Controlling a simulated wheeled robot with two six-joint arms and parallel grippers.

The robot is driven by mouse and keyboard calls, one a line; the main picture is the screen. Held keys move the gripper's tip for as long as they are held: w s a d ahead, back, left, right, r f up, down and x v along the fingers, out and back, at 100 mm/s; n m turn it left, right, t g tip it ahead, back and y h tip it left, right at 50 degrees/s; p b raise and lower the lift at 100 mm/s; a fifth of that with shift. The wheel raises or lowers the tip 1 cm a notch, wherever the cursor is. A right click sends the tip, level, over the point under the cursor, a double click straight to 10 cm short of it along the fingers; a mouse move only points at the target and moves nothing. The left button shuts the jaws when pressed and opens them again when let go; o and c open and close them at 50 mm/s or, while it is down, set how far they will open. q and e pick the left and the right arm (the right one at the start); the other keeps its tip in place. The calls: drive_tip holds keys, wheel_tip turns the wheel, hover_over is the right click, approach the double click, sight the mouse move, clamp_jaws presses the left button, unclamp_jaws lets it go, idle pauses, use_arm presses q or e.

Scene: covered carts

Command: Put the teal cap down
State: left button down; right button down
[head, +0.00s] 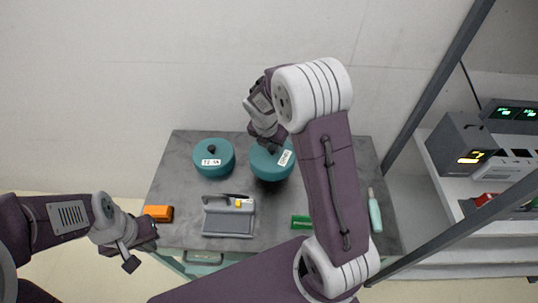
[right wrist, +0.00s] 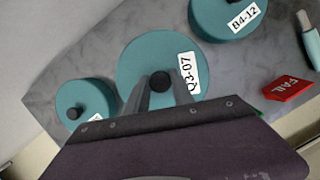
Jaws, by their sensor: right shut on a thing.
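A teal cap (head: 268,170) with a dark knob and a white label, which seems to read Q3-07, is under my right gripper (head: 268,138). In the right wrist view the fingers (right wrist: 160,86) are shut on the knob of this cap (right wrist: 135,62). I cannot tell whether its underside touches the grey tabletop (head: 176,185) or hangs just above it. A second teal cap (head: 213,158) stands to its left. A third, labelled B4-12 (right wrist: 218,22), shows in the right wrist view. My left gripper (head: 140,252) is off the table's front left corner, its jaws unclear.
An orange block (head: 158,213), a grey tray (head: 229,222) with small items and a green piece (head: 300,222) lie along the front. A pale green bottle-like item (head: 375,212) is at the right. A red FAIL sign (right wrist: 287,90) shows in the right wrist view. Shelves with displays (head: 470,156) stand right.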

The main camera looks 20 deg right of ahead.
drive_tip(key=w+f, duration=0.2)
drive_tip(key=w, duration=0.1)
drive_tip(key=w+d+f, duration=0.1)
drive_tip(key=w, duration=0.1)
drive_tip(key=shift+w+d+f, duration=0.1)
drive_tip(key=shift+w, duration=0.15)
drive_tip(key=shift+s, duration=0.25)
drive_tip(key=f, duration=0.4)
drive_tip(key=shift+w, duration=0.2)
drive_tip(key=shift+s, duration=0.1)
drive_tip(key=c, duration=1.1)
unclamp_jaws()
drive_tip(key=shift+f, duration=0.15)
